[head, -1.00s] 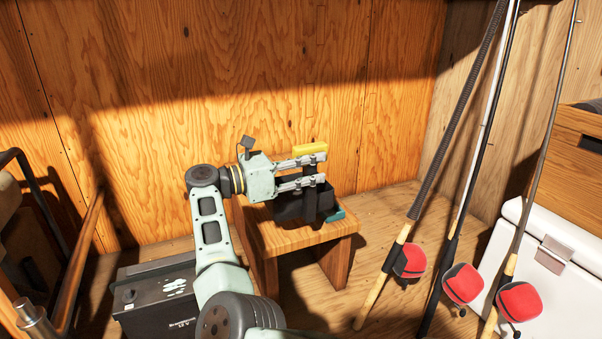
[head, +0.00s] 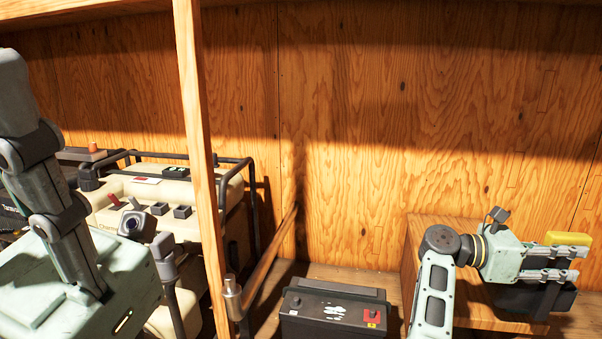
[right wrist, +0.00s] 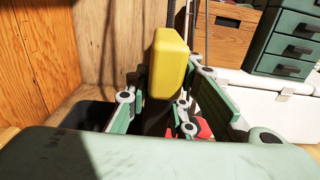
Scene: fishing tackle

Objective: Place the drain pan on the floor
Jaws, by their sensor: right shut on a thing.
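The yellow block (right wrist: 170,62) stands upright between the fingers in the right wrist view. A black container (head: 528,297) sits on the stool below the gripper, and its dark open side shows in the wrist view (right wrist: 88,114). I cannot tell whether this container is the drain pan. My left arm shows at the left of the head view, but its gripper is not visible.
The wooden stool (head: 422,255) stands against the plywood wall. A black battery (head: 333,312) is left of it on the floor. A cream generator (head: 170,195) stands behind a wooden post (head: 199,130). A white cooler (right wrist: 290,110) and green drawers (right wrist: 290,45) show in the wrist view.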

